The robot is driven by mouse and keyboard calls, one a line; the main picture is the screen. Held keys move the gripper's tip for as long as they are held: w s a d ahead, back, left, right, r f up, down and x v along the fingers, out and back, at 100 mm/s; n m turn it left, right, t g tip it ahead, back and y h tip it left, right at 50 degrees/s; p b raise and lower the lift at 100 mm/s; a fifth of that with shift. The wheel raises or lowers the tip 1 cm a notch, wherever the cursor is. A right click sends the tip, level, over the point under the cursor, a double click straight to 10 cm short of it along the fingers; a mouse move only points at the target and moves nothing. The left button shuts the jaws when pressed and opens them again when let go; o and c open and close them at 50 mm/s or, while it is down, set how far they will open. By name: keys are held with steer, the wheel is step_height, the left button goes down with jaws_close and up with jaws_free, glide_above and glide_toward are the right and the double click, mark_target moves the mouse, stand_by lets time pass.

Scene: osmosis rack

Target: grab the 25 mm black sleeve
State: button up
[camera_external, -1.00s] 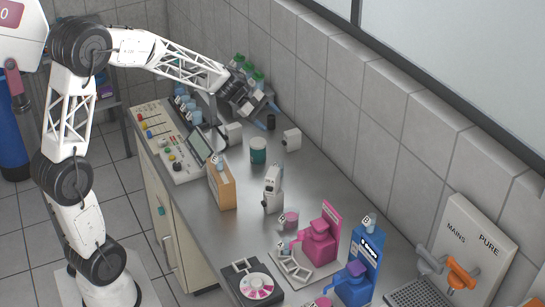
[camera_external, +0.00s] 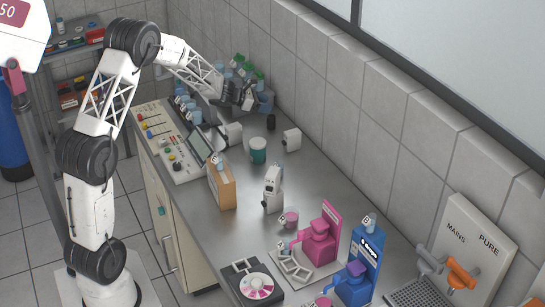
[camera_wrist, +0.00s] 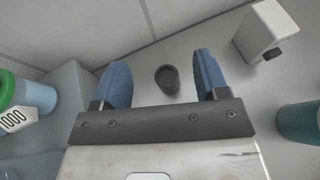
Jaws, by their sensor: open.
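The black sleeve (camera_wrist: 168,79) is a small dark cylinder with a hollow top, upright on the grey bench. In the wrist view it shows between and a little beyond the blue fingertips of my gripper (camera_wrist: 160,75), nearer the left-right middle. My gripper is open and empty, with a gap on both sides of the sleeve. In the external view the sleeve (camera_external: 271,122) stands at the back of the bench, to the right of and below my gripper (camera_external: 240,100).
A white block with a dark knob (camera_wrist: 261,32) stands to the right of the sleeve. A teal cup (camera_wrist: 301,122) is at the right edge. A green-capped bottle (camera_wrist: 34,94) stands at the left. The tiled wall (camera_wrist: 110,25) is close behind.

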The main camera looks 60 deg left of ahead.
mark_target(271, 120)
stand_by(0.3)
steer(key=shift+f, duration=1.7)
steer(key=shift+f, duration=0.55)
steer(key=f, duration=0.1)
steer(key=w+f, duration=0.1)
steer(key=f, duration=0.1)
steer(key=shift+w+d, duration=0.15)
steer(key=shift+d, duration=0.1)
steer(key=shift+x, duration=0.8)
